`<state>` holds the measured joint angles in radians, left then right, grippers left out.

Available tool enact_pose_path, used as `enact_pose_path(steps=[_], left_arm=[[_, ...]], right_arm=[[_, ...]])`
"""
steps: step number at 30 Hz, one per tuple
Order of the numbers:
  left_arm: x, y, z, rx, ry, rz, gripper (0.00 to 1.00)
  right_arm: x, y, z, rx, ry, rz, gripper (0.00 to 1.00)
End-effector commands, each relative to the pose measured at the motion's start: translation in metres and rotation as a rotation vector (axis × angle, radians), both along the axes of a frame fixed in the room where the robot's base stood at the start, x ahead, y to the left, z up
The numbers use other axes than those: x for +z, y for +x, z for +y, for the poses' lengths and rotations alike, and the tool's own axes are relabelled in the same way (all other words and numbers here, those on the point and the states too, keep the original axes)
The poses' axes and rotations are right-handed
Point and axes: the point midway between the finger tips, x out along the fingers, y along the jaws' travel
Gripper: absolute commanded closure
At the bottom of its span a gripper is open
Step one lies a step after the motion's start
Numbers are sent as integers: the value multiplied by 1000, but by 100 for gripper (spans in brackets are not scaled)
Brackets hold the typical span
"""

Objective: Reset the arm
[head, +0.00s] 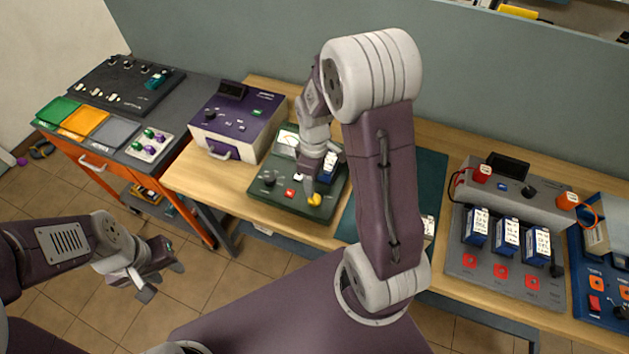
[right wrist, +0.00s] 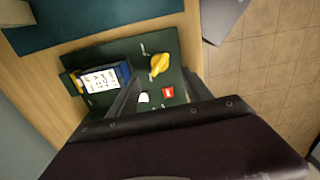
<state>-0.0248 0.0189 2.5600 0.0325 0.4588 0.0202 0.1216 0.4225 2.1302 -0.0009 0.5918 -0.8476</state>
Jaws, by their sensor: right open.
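My right arm reaches across the workbench in the head view. Its gripper (head: 312,180) is open and empty, over the dark green device (head: 283,203) and close to its yellow knob (head: 314,200); contact cannot be told. In the right wrist view the device (right wrist: 128,52) lies beyond the jaws, with the yellow knob (right wrist: 159,64), a red button (right wrist: 168,92) and a blue battery with a white label (right wrist: 100,79). My left gripper (head: 163,281) is open and empty over the tiled floor, low at the left.
A purple-and-white box (head: 237,118) stands left of the green device. A grey charger (head: 508,250) with several blue batteries is at the right. An orange cart (head: 80,150) with coloured trays stands at the far left. Floor around my left gripper is clear.

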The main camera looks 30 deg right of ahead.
Motion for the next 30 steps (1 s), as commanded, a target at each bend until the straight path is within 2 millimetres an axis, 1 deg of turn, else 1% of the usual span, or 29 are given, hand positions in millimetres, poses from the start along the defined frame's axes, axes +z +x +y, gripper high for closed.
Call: enact_pose_path(steps=[10, 11, 12, 13, 14, 15, 17, 18, 21, 22, 24, 26, 30], left_arm=[[-1, 0, 0, 0, 0, 0, 64], [-2, 0, 0, 0, 0, 0, 64], [-3, 0, 0, 0, 0, 0, 64], [-4, 0, 0, 0, 0, 0, 64], [-6, 0, 0, 0, 0, 0, 64], [-8, 0, 0, 0, 0, 0, 64], [-11, 0, 0, 0, 0, 0, 64], [-11, 0, 0, 0, 0, 0, 64], [-11, 0, 0, 0, 0, 0, 64], [-10, 0, 0, 0, 0, 0, 64], [-10, 0, 0, 0, 0, 0, 64], [-10, 0, 0, 0, 0, 0, 64], [-10, 0, 0, 0, 0, 0, 64]], right_arm=[[-1, 0, 1, 4, 0, -1, 42], [2, 3, 4, 12, -1, -13, 42], [10, 7, 8, 27, -4, -40, 42], [16, 6, 13, 41, -5, -57, 42], [22, 1, 19, 57, -5, -71, 42], [30, -11, 28, 53, -3, -90, 42], [36, -36, 40, -63, 10, -113, 42], [36, -52, 45, -177, 21, -117, 42], [31, -79, 48, -439, 39, -107, 42], [28, -84, 48, -509, 41, -97, 42], [24, -90, 47, -637, 45, -88, 42], [25, -87, 47, -707, 52, -94, 42], [25, -86, 47, -754, 54, -95, 42]])
